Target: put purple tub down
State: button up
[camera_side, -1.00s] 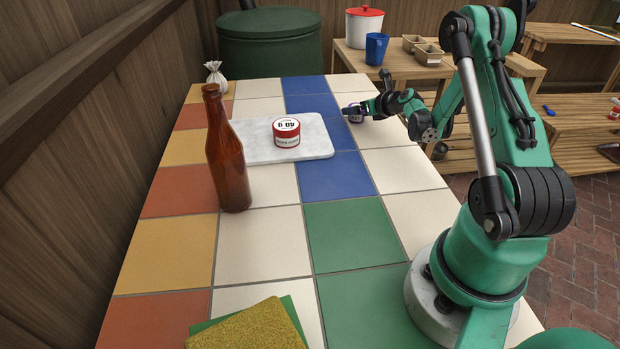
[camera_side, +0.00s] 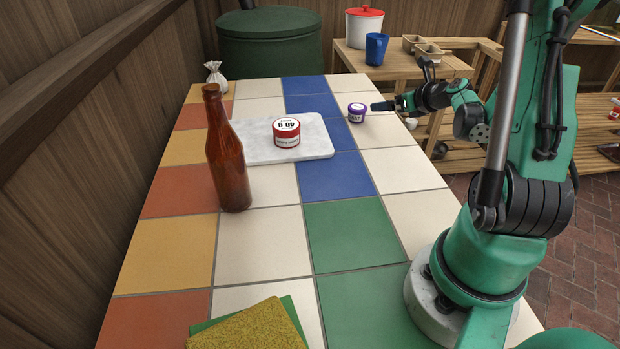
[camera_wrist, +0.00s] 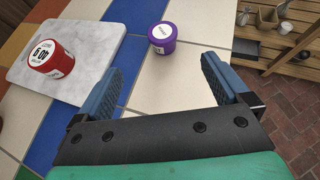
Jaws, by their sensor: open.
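The purple tub (camera_side: 357,112) stands upright on the tiled table (camera_side: 400,170), near its far right edge, on or beside the line between a blue and a cream tile. It has a white label on top. In the wrist view the purple tub (camera_wrist: 162,38) stands ahead of the jaws, apart from them. My gripper (camera_side: 382,106) is just right of the tub in the side view. In the wrist view my gripper (camera_wrist: 163,82) has its two blue fingers wide apart with nothing between them.
A red tub (camera_side: 287,135) stands on a white marble board (camera_side: 250,148) left of the purple tub. A brown bottle (camera_side: 227,155) stands nearer the front. A small white sack (camera_side: 216,78) is at the far left. Cream tiles around the tub are clear. Wooden shelves (camera_side: 450,66) lie beyond the table.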

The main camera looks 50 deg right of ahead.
jog(key=w+a+r+n+g+y, duration=0.1)
jog(key=w+a+r+n+y, duration=0.15)
jog(key=a+n, duration=0.75)
jog(key=w+a+r+n+g+y, duration=0.2)
jog(key=w+a+n, duration=0.1)
jog(key=a+n, duration=0.75)
jog(key=s+a+n, duration=0.2)
jog(key=a+n, duration=0.2)
jog(key=n, duration=0.6)
jog(key=s+a+r+n+g, duration=0.1)
jog(key=s+a+n, duration=0.2)
jog(key=n, duration=0.6)
jog(key=shift+a+n, duration=0.35)
jog(key=shift+a, duration=0.75)
